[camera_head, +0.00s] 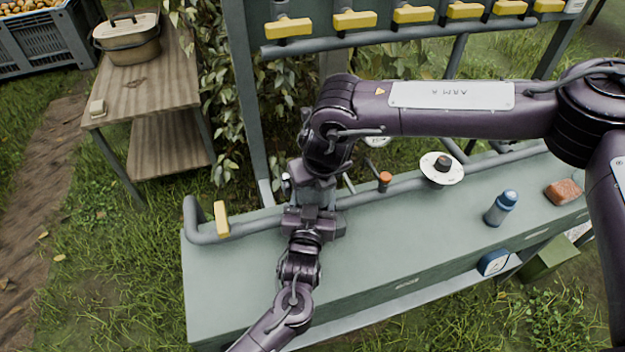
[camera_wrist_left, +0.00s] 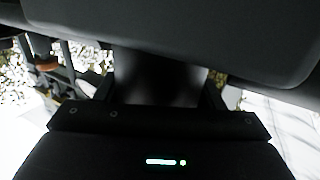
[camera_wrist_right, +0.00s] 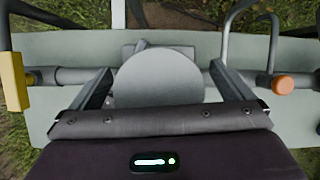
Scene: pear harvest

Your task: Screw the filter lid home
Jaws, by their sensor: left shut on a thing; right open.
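In the right wrist view, a round pale grey lid (camera_wrist_right: 160,82) lies between the two fingers of my right gripper (camera_wrist_right: 161,70). These fingers are open, one on each side of it. In the head view my right gripper (camera_head: 314,183) points down over the pipe, directly above my left gripper (camera_head: 316,218). My left gripper is shut on a dark, cylinder-like thing (camera_wrist_left: 160,82), seen close up in the left wrist view; it appears to be the filter body. My grippers and arms hide most of the filter in the head view. Whether the lid sits level cannot be told.
A grey pipe (camera_head: 400,188) runs along the green bench (camera_head: 240,290), with a yellow lever (camera_head: 221,218) and an orange knob (camera_head: 385,178). A white disc with a black knob (camera_head: 430,172), a blue bottle (camera_head: 500,208) and a reddish block (camera_head: 563,192) are to the right.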

